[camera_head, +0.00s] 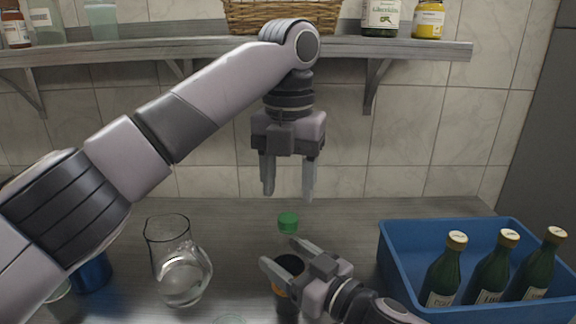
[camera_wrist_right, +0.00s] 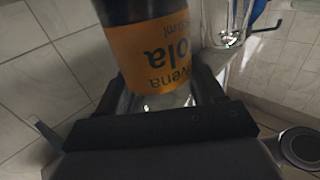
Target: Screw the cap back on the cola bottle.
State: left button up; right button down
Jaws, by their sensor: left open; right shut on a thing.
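The cola bottle (camera_head: 288,265), dark with an orange label, stands upright between the fingers of my right gripper (camera_head: 285,254), which is shut on it. The right wrist view shows its orange label (camera_wrist_right: 155,53) upside down and a clear part between the fingers. The green cap (camera_head: 288,222) shows just above the bottle in the head view; I cannot tell whether it sits on the neck, as the stretch between looks clear. My left gripper (camera_head: 288,190) is open and empty, pointing down, with its fingertips above the cap and apart from it.
A glass jug (camera_head: 180,270) with clear liquid stands left of the bottle. A blue crate (camera_head: 400,262) with several green bottles stands at the right. A blue object (camera_head: 92,273) is partly behind my left arm. A wall shelf (camera_head: 395,48) with jars and a basket runs behind.

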pick_arm(q)
jog(key=n, duration=0.6)
jog(key=shift+r+n, duration=0.25)
jog(key=shift+n, duration=0.05)
jog(key=n, duration=0.4)
jog(key=shift+r+n, duration=0.15)
jog(key=shift+n, duration=0.15)
jog(key=n, duration=0.4)
jog(key=shift+r+n, duration=0.2)
jog(key=shift+n, duration=0.2)
jog(key=n, duration=0.4)
jog(key=shift+r+n, duration=0.15)
jog(key=shift+n, duration=0.15)
jog(key=n, duration=0.4)
jog(key=shift+r+n, duration=0.2)
jog(key=shift+n, duration=0.2)
jog(key=n, duration=0.4)
jog(key=shift+r+n, duration=0.15)
jog(key=shift+n, duration=0.15)
jog(key=n, duration=0.4)
jog(key=shift+r+n, duration=0.2)
jog(key=shift+n, duration=0.2)
jog(key=n, duration=0.4)
jog(key=shift+r+n, duration=0.15)
jog(key=shift+n, duration=0.15)
